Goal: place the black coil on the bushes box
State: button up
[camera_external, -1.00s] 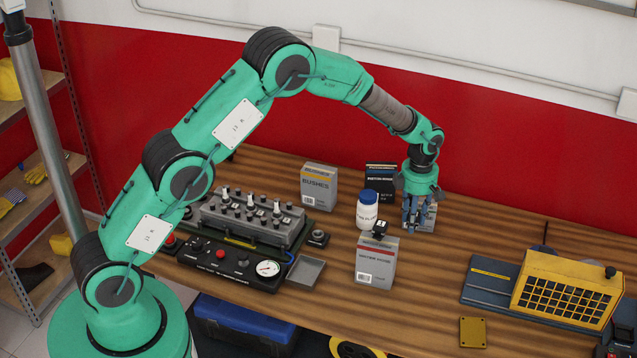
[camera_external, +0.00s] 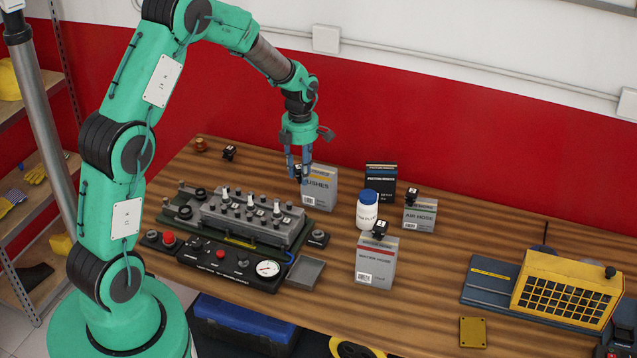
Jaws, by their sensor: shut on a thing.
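The grey bushes box (camera_external: 321,190) with a yellow band stands upright at the back of the bench, behind the engine trainer. My gripper (camera_external: 299,176) points down at the box's upper left edge and covers part of its label. It is shut on a small black coil (camera_external: 298,170), mostly hidden between the fingers. I cannot tell whether this coil touches the box. Other small black coils sit on the air hose box (camera_external: 419,218), on the water hose box (camera_external: 376,262) and on the bench at the back left (camera_external: 229,153).
A white bottle with a blue cap (camera_external: 368,212) and a dark box (camera_external: 381,180) stand right of the bushes box. The engine trainer (camera_external: 250,225) with its control panel lies in front. A yellow unit (camera_external: 565,285) is at the right. Bench space between it and the boxes is clear.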

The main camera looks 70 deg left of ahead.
jog(key=shift+s+a+r+n, duration=0.15)
jog(key=shift+s+a, duration=0.25)
jog(key=shift+s, duration=0.4)
jog(key=shift+s+a+r+n, duration=0.15)
jog(key=shift+s+a, duration=0.25)
jog(key=shift+s, duration=0.35)
jog(key=shift+w, duration=0.15)
jog(key=p, duration=0.1)
send_over(320, 170)
jog(key=shift+d+f, duration=0.1)
jog(key=shift+f, duration=0.65)
jog(key=shift+f, duration=0.1)
jog(key=shift+f, duration=1.7)
jog(key=shift+f, duration=0.2)
jog(key=o, duration=1.3)
